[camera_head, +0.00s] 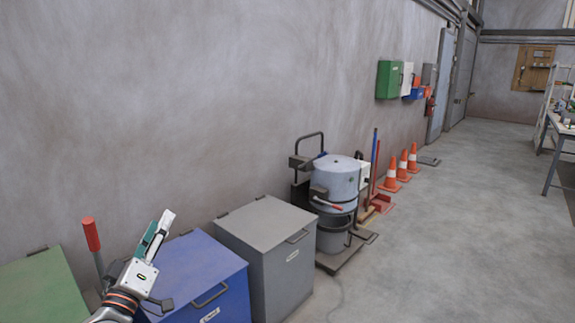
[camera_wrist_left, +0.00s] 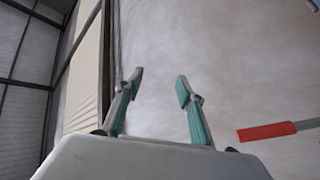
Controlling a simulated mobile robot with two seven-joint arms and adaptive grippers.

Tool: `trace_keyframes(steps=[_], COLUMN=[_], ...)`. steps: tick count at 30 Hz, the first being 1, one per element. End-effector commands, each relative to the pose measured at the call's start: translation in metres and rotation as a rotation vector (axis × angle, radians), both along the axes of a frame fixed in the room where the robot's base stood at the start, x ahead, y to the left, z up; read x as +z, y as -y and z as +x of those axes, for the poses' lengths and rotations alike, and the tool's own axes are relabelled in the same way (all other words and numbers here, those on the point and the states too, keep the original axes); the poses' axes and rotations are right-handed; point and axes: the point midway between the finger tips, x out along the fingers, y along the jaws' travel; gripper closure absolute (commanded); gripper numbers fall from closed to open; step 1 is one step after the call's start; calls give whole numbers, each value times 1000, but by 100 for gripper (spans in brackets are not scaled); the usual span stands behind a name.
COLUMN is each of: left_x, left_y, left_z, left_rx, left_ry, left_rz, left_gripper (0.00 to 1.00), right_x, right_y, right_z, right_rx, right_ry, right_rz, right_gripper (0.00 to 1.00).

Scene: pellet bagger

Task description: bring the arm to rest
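My left gripper (camera_head: 162,222) is raised at the lower left of the head view, in front of the blue bin as seen from the head. In the left wrist view its two teal-padded fingers (camera_wrist_left: 160,82) stand apart with only the wall behind them. It is open and empty. A lever with a red grip (camera_head: 91,234) stands left of the gripper. A red grip (camera_wrist_left: 266,131) also shows to the right of the fingers in the left wrist view, apart from them. My right gripper is in neither view.
Green (camera_head: 40,291), blue (camera_head: 203,266) and grey (camera_head: 267,229) lidded bins line the wall. Beyond them stand a grey-blue drum machine (camera_head: 336,178) and several orange cones (camera_head: 391,177). A workbench (camera_head: 562,129) is at far right. The floor (camera_head: 440,250) between is clear.

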Motion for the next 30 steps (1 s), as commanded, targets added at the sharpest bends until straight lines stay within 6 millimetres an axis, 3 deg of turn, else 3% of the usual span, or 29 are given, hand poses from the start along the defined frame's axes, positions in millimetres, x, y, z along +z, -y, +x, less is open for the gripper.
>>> trace_keyframes(steps=[1,3,6,9,12,18,30], left_x=[-31,-72,-132,-188,-230,-269,-284], left_y=[17,35,49,48,36,5,-47], left_z=[-12,-29,-61,-102,-147,-212,-303], left_rx=[-14,-31,-51,-68,-79,-84,-81], left_ry=[-84,-200,-367,-538,-698,-913,-1192], left_rz=[131,312,566,810,1027,1303,1614], left_gripper=[62,62,62,62,62,62,62], right_x=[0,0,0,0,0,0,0], right_y=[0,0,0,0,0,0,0], right_z=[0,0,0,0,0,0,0], right_rx=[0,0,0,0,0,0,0], right_ry=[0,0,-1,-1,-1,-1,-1], right_rz=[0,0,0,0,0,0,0], right_gripper=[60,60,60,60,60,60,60])
